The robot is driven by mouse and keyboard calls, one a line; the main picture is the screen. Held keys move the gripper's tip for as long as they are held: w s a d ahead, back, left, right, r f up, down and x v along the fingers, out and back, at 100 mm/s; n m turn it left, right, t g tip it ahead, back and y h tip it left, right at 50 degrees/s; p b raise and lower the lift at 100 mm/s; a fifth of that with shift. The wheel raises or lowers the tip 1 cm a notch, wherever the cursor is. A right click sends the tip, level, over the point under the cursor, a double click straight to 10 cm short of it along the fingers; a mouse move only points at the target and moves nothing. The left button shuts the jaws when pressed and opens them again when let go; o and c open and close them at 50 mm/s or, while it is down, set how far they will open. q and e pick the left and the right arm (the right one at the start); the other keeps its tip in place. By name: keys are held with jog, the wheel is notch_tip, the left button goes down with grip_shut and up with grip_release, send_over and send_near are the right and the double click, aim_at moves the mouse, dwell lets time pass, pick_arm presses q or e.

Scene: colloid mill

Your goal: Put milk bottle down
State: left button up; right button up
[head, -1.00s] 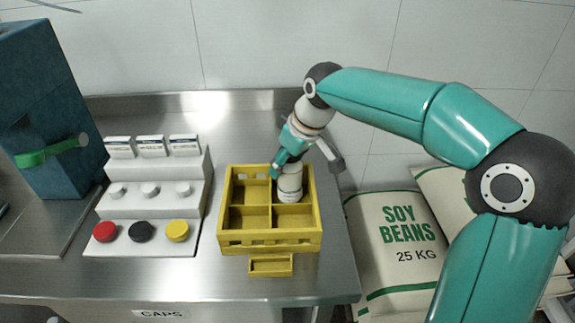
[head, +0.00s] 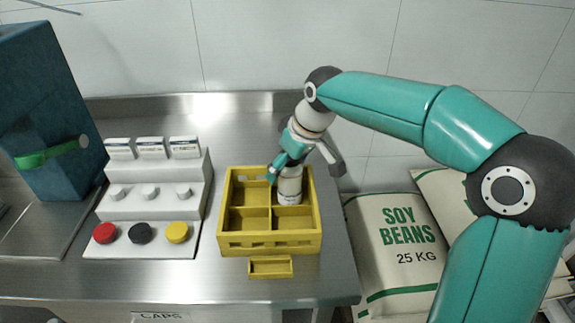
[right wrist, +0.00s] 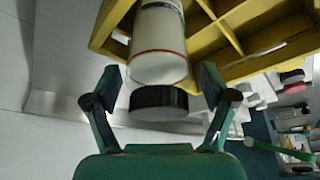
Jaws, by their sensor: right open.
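The milk bottle (head: 290,186) is white and stands in the back right compartment of the yellow crate (head: 270,238). In the right wrist view the bottle (right wrist: 158,45) shows a white body with a red line and a black cap (right wrist: 158,102). My right gripper (head: 282,168) is at the bottle's top, coming from the back right. Its fingers (right wrist: 155,82) are open, one on each side of the bottle, with gaps between them and it. The cap is between the fingers and the palm. The bottle's base is hidden by the crate in the head view. My left gripper is not in view.
The crate's other compartments look empty. A white stepped stand (head: 152,207) with red, black and yellow caps is to the left. A blue machine (head: 48,110) with a green handle is at far left. Soy bean sacks (head: 395,245) lie right of the steel counter (head: 195,275).

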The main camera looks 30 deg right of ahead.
jog(key=p+v, duration=0.1)
jog(key=v, duration=1)
jog(key=shift+s+r, duration=0.25)
jog(key=shift+r, duration=0.1)
